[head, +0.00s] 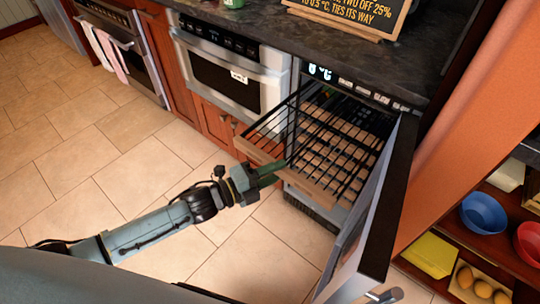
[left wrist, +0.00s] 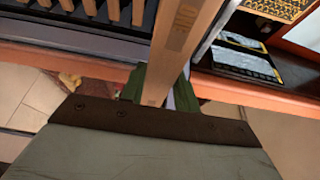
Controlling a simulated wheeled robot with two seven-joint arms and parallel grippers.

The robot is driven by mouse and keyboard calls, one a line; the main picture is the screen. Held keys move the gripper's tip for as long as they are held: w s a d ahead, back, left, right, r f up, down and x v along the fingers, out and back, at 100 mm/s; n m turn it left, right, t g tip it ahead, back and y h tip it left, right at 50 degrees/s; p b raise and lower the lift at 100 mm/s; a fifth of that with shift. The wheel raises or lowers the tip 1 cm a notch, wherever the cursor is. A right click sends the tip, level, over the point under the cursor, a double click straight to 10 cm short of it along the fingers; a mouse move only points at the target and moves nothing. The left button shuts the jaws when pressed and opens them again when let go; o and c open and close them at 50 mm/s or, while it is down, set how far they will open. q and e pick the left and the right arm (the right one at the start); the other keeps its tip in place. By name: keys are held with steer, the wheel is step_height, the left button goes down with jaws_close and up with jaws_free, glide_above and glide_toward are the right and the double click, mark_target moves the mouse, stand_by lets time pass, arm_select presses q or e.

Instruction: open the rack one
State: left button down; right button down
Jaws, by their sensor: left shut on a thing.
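The wine cooler (head: 322,215) stands with its glass door (head: 372,220) swung open to the right. A black wire rack with a wooden front bar (head: 258,151) sticks out of the cooler toward the left. Another rack with a wooden front bar (head: 308,188) sits lower inside. My left gripper (head: 274,173) is at the right end of the protruding rack's front bar. In the left wrist view, its green fingers (left wrist: 160,84) are shut on a wooden bar (left wrist: 182,45), one on each side. The fingertips are partly hidden. My right gripper is not in view.
A microwave drawer (head: 222,78) and an oven (head: 125,48) with towels are left of the cooler. The dark counter (head: 262,28) holds a sign (head: 350,14). Right of the open door, shelves hold bowls (head: 484,215) and eggs (head: 483,288). The tiled floor (head: 110,160) at left is clear.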

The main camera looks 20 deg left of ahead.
arm_select(q)
steer(key=shift+s+a, duration=0.2)
steer(key=shift+s, duration=0.4)
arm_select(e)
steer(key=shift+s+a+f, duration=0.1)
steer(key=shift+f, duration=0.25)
arm_select(q)
steer(key=c, duration=1)
jaws_free()
steer(key=shift+c, duration=0.2)
steer(key=shift+a, duration=0.1)
steer(key=shift+s+a, duration=0.25)
steer(key=p+v, duration=0.2)
steer(key=v, duration=1)
steer(key=shift+s, duration=0.2)
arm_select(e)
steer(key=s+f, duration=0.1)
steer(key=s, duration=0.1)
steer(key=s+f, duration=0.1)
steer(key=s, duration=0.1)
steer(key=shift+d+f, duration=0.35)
arm_select(q)
steer(key=shift+a, duration=0.2)
